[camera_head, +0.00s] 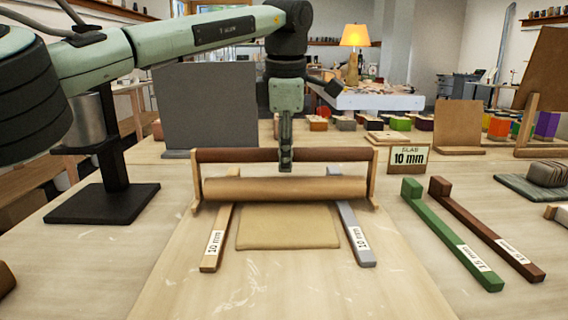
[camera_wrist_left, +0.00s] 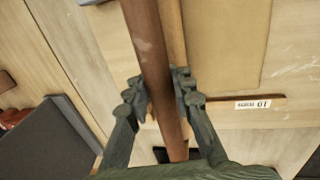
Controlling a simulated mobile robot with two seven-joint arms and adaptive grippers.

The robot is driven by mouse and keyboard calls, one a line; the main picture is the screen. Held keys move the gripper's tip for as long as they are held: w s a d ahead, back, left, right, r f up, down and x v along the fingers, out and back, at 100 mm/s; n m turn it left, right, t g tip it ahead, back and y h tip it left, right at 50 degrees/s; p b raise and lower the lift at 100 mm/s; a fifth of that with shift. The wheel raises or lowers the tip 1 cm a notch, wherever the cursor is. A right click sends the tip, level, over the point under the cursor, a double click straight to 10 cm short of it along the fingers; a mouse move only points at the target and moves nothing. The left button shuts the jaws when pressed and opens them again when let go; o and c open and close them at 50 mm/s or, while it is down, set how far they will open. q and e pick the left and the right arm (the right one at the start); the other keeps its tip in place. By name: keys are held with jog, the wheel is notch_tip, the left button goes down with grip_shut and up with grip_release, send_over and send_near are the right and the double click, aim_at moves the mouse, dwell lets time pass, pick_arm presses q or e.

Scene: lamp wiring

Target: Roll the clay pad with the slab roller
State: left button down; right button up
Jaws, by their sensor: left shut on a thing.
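The slab roller has a pale wooden cylinder (camera_head: 330,188) and a dark brown handle bar (camera_head: 235,155) between two wooden end brackets. My left gripper (camera_head: 286,160) points down and is shut on the handle bar near its middle; the bar (camera_wrist_left: 148,50) runs between its fingers (camera_wrist_left: 157,90) in the left wrist view. The tan clay pad (camera_head: 288,230) lies flat in front of the cylinder; its far edge is hidden by it. A wooden 10 mm strip (camera_head: 214,245) lies left of the pad and a grey 10 mm strip (camera_head: 355,240) lies right. My right gripper is not in view.
A sign reading "SLAB 10 mm" (camera_head: 408,158) stands behind right. Green (camera_head: 445,238) and brown (camera_head: 490,232) 15 mm strips lie to the right. A grey upright board (camera_head: 207,108) and a black stand (camera_head: 105,203) are at left. The board's front area is clear.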

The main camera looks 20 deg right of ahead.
pick_arm(q)
jog(key=shift+s+a+f+b, duration=0.15)
jog(key=shift+s+b, duration=0.25)
jog(key=shift+s, duration=0.4)
jog(key=shift+s+a+f+b, duration=0.15)
jog(key=shift+s+f+b, duration=0.05)
jog(key=shift+s+b, duration=0.65)
jog(key=shift+s+a+r+b, duration=0.15)
jog(key=shift+s+b, duration=0.1)
jog(key=shift+s, duration=0.2)
jog(key=shift+s+a+r+b, duration=0.1)
jog(key=shift+s+b, duration=0.15)
jog(key=shift+s, duration=0.15)
jog(key=shift+s+a+f+b, duration=0.15)
jog(key=shift+s+a+b, duration=0.05)
jog(key=shift+s+b, duration=0.35)
jog(key=shift+s+a+b, duration=0.2)
jog(key=shift+s+b, duration=0.1)
jog(key=shift+s, duration=0.25)
jog(key=shift+s+a+b, duration=0.15)
jog(key=shift+s+b, duration=0.1)
jog(key=shift+s, duration=0.25)
jog(key=shift+s+a+b, duration=0.3)
jog(key=shift+s+b, duration=0.25)
jog(key=shift+s, duration=0.15)
jog(key=shift+s+a+b, duration=0.35)
jog(key=shift+s, duration=0.55)
